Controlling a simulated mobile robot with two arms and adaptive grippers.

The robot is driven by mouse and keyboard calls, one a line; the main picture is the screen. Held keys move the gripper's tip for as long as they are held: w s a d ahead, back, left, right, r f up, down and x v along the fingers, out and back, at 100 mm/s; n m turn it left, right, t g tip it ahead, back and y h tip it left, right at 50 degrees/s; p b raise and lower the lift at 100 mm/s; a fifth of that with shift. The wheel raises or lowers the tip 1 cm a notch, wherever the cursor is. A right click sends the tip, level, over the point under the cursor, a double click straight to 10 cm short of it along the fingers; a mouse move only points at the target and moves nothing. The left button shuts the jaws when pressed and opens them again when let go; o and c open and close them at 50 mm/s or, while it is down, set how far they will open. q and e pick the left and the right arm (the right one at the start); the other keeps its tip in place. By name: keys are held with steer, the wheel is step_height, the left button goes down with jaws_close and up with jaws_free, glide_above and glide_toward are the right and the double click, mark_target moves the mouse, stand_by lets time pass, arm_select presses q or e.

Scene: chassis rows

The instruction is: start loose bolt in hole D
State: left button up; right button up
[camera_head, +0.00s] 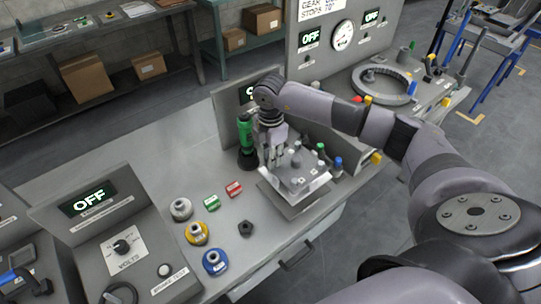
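My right arm reaches in from the right, and my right gripper (284,160) points down at the left part of the metal block (300,183) on the workbench. The block has several upright pegs or bolts with grey, green and blue tops. The gripper's fingertips are close to the block's top, but too small to tell whether they are open or shut, or hold a bolt. I cannot make out hole D or tell which part is the loose bolt. My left gripper is not in view.
A green and black tool (245,140) stands just left of the gripper. Round parts with grey (181,209), yellow (196,233) and blue (215,262) bands, a black nut-like part (245,228), and green (211,202) and red (233,188) blocks lie on the bench. An OFF panel (105,235) stands left.

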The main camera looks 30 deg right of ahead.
steer(key=o, duration=0.3)
steer(key=shift+r, duration=0.1)
step_height(320, 180, up, 12)
stand_by(0.5)
stand_by(0.5)
